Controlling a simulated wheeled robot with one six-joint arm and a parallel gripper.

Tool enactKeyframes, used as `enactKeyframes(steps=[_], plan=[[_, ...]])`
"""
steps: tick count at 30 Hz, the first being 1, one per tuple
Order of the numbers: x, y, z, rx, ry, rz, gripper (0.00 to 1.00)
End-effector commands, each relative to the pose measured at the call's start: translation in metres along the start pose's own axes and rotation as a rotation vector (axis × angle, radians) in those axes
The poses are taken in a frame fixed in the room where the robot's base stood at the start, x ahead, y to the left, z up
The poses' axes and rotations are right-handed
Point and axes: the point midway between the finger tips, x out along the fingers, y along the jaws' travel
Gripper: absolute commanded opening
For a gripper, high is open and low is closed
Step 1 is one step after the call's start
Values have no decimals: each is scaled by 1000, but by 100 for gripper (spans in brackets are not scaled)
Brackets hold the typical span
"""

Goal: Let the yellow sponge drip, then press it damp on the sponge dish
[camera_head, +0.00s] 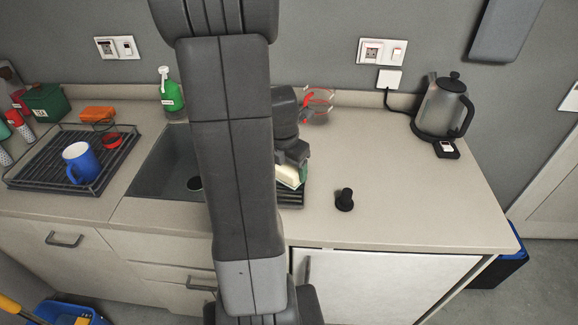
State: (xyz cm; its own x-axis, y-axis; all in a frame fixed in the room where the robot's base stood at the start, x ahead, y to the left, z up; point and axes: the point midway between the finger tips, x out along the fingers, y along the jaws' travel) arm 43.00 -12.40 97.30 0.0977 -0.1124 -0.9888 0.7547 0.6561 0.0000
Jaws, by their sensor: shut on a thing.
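My gripper (293,158) points down just right of my own arm, in the middle of the head view. It is shut on the yellow sponge (290,177), which looks pale yellow with some green at its edge. A dark, slatted sponge dish (291,199) shows below the sponge on the counter, right of the sink. My arm hides the left part of the sponge and dish. I cannot tell whether the sponge touches the dish. No drops of water can be made out at this size.
The sink (165,165) lies left, partly behind my arm, with a green bottle (171,96) behind it. A drying rack (45,170) holds a blue mug (80,163). A black stopper-like object (345,200), a red-marked glass (319,106) and a kettle (441,108) stand right. The right counter front is clear.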

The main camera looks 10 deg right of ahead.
Motion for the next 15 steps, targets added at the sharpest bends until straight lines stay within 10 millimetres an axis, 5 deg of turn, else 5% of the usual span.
enactKeyframes(steps=[15], plan=[[7, 0, -1, 0, 0, 0, 52]])
